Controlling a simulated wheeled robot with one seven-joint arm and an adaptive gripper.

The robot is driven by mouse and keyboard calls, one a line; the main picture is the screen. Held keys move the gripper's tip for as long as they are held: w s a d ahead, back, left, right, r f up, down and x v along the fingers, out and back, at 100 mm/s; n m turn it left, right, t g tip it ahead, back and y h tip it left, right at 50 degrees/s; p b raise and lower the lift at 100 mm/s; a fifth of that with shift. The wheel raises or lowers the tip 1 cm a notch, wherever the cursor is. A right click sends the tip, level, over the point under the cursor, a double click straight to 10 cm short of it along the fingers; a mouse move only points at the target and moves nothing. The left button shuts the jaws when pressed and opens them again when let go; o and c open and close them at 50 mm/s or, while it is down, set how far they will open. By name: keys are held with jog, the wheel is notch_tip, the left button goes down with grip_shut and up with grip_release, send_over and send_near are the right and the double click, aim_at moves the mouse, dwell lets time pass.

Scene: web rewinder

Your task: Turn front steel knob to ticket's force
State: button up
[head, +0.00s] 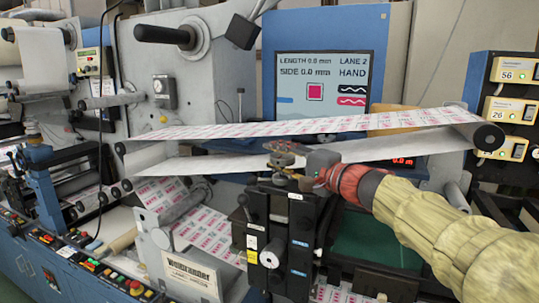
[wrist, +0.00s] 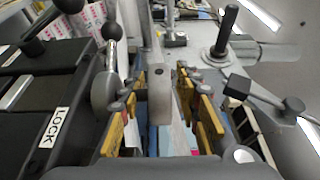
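My gripper (head: 284,158) is at the end of the arm reaching in from the right, above a black clamp block (head: 282,235) at the front of the machine. In the wrist view, the yellow fingers of my gripper (wrist: 160,98) stand wide apart, with a grey metal plate (wrist: 160,92) showing between them. A steel lever with a ball end (wrist: 112,32) and round hub stands just left of the fingers. I cannot tell whether it is the front steel knob. A ticket with a force value cannot be made out.
A printed label web (head: 300,126) runs just above my gripper to a roller (head: 488,136) at right. A screen (head: 320,80) stands behind. A black-handled lever (wrist: 225,30) rises right of the fingers. A block marked LOCK (wrist: 55,125) lies left. A button panel (head: 90,265) is front left.

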jog(key=shift+x, duration=1.2)
jog(key=shift+c, duration=1.1)
grip_shut()
